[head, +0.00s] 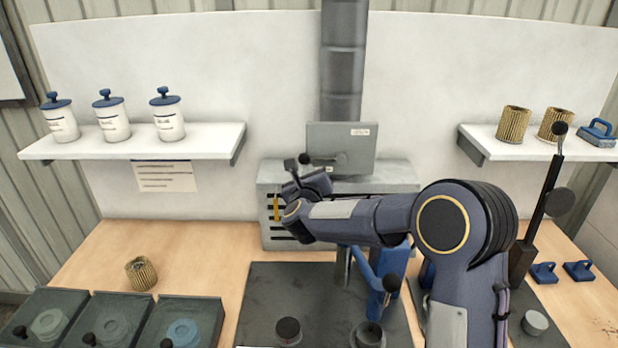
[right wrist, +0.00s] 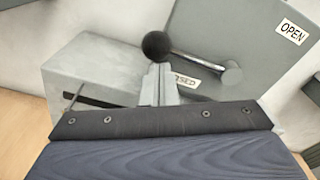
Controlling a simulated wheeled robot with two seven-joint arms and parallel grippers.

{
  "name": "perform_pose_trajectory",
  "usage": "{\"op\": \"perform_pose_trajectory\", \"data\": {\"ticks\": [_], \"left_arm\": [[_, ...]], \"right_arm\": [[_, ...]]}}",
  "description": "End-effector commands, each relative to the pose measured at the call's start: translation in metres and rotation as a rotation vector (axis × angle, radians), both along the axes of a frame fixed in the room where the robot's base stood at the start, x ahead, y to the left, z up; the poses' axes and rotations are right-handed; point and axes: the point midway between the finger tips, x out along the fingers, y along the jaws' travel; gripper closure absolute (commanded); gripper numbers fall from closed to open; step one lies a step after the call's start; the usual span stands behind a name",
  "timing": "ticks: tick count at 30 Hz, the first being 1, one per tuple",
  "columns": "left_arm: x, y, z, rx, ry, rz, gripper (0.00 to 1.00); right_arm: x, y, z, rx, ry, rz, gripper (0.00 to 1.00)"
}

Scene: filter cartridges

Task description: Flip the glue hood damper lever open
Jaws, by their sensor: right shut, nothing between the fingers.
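The damper lever (right wrist: 195,58) is a metal rod with a black ball knob (right wrist: 156,45), pivoted on a grey plate (right wrist: 240,30) above the hood box (right wrist: 85,75). In the head view the knob (head: 304,158) sticks out left of the plate (head: 325,136). The lever lies by a partly hidden label ending in "OSED"; the "OPEN" label (right wrist: 291,31) is at the plate's upper right. My right gripper (right wrist: 159,84) is shut and empty, its fingertips just below the knob; I cannot tell whether they touch. It also shows in the head view (head: 290,166). My left gripper is not in view.
A duct (head: 344,60) rises behind the plate. Blue-lidded jars (head: 113,118) stand on the left shelf, pleated cartridges (head: 513,123) on the right one. A cartridge (head: 141,273) and dark trays (head: 112,320) are at left on the bench. A blue fixture (head: 385,280) stands below my right arm.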

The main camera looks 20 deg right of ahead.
Motion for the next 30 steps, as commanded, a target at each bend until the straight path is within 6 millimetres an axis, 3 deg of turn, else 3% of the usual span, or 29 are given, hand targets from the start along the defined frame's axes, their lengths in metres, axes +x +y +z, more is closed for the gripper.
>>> {"op": "perform_pose_trajectory", "data": {"ticks": [8, 14, 21, 30], "left_arm": [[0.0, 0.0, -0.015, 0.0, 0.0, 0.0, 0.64], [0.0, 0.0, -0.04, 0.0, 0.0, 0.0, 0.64], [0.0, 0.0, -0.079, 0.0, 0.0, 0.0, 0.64], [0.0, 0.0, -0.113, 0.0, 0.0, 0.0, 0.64]], "right_arm": [[0.0, 0.001, 0.003, 0.054, -0.02, 0.0, 1.0], [0.0, 0.001, 0.009, 0.152, -0.05, 0.0, 1.0], [0.0, 0.0, 0.027, 0.358, -0.111, 0.0, 1.0], [-0.002, -0.007, 0.053, 0.633, -0.189, 0.0, 1.0]]}}
